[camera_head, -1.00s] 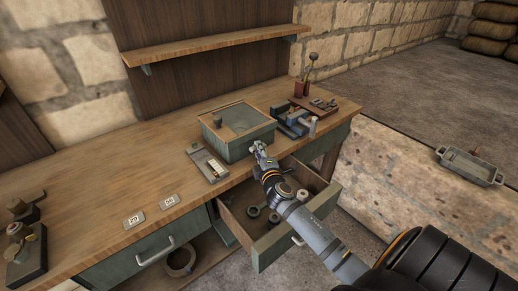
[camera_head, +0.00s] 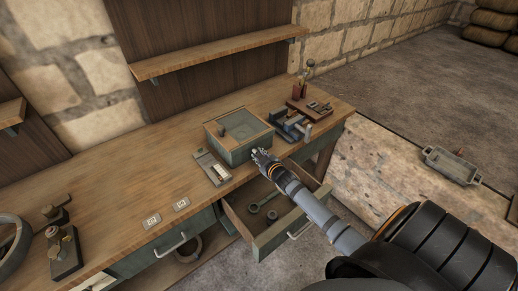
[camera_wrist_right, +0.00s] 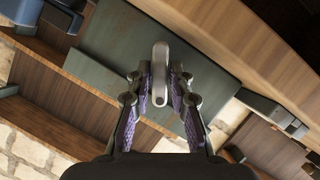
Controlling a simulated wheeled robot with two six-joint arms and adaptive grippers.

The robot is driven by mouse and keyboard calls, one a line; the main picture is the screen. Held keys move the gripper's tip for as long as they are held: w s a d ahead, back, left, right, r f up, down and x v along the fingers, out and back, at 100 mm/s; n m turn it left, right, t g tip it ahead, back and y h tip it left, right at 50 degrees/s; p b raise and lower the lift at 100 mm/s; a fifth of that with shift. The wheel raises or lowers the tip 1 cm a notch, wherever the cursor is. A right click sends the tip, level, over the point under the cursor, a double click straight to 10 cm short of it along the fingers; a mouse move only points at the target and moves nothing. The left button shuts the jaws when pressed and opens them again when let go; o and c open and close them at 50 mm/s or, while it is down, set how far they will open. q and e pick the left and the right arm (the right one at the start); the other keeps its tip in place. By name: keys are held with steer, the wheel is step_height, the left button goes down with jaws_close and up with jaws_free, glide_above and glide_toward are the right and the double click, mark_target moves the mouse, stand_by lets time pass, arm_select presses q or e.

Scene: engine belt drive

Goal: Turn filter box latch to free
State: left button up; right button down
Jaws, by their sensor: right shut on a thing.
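The filter box (camera_head: 227,146) is a green box with a framed top, standing on the workbench. Its green face fills the middle of the right wrist view (camera_wrist_right: 115,40). The latch (camera_wrist_right: 160,70) is a light grey rounded bar in front of that face, slanted relative to the face's edges. My right gripper (camera_wrist_right: 160,88) has its fingers on both sides of the latch and is shut on it. In the head view my right gripper (camera_head: 259,154) is at the box's front side and hides the latch. My left gripper is not in view.
An open drawer (camera_head: 283,237) with a wrench and round parts lies below my right arm. A blue vise (camera_head: 290,130) stands right of the box. A grey tray with a pale part (camera_head: 212,168) lies left of it.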

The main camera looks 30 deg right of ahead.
steer(key=shift+d+r+m+y, duration=0.1)
steer(key=shift+r+m+y, duration=0.05)
steer(key=shift+m+y, duration=0.2)
steer(key=shift+f+m+y, duration=0.2)
steer(key=shift+m+y, duration=0.05)
steer(key=shift+m, duration=0.3)
steer(key=shift+f+m+y+b, duration=0.1)
steer(key=shift+m+y+b, duration=0.5)
steer(key=shift+b, duration=0.55)
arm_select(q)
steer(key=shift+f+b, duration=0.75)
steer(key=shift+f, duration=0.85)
arm_select(e)
steer(key=shift+m+y, duration=0.4)
steer(key=shift+m, duration=0.3)
steer(key=shift+r+g, duration=0.2)
steer(key=shift+g, duration=0.1)
steer(key=c, duration=1.3)
jaws_free()
